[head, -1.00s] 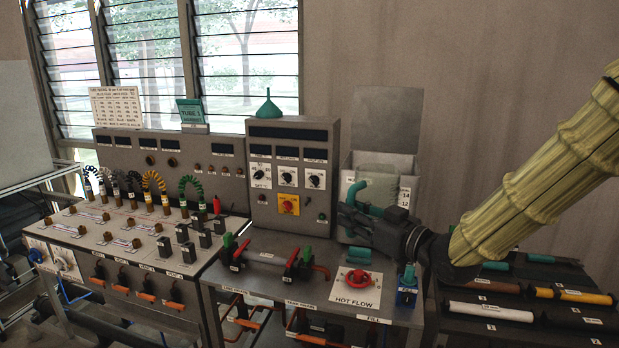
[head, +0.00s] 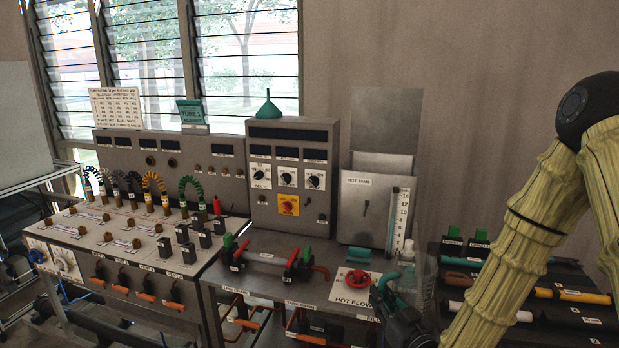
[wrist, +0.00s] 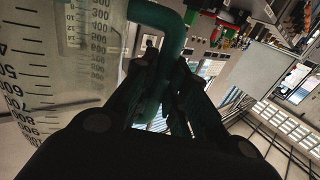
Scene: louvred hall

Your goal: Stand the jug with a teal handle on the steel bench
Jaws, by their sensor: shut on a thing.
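The clear jug (head: 424,284) looks roughly upright at the front right corner of the steel bench (head: 308,290). Its teal handle (head: 384,284) is on its left side. My gripper (head: 388,304) is shut on the handle. In the wrist view, the jug's graduated wall (wrist: 60,60) fills the left side and the teal handle (wrist: 168,50) passes between my fingers (wrist: 165,90). My gripper and arm hide part of the jug's lower body. I cannot tell whether its base touches the bench.
The hot tank (head: 370,212) with its scale stands behind the jug. A red valve knob (head: 358,279) on the HOT FLOW plate is left of my gripper. Clamped pipework (head: 265,256) is further left. A dark rack of tubes (head: 530,290) stands right.

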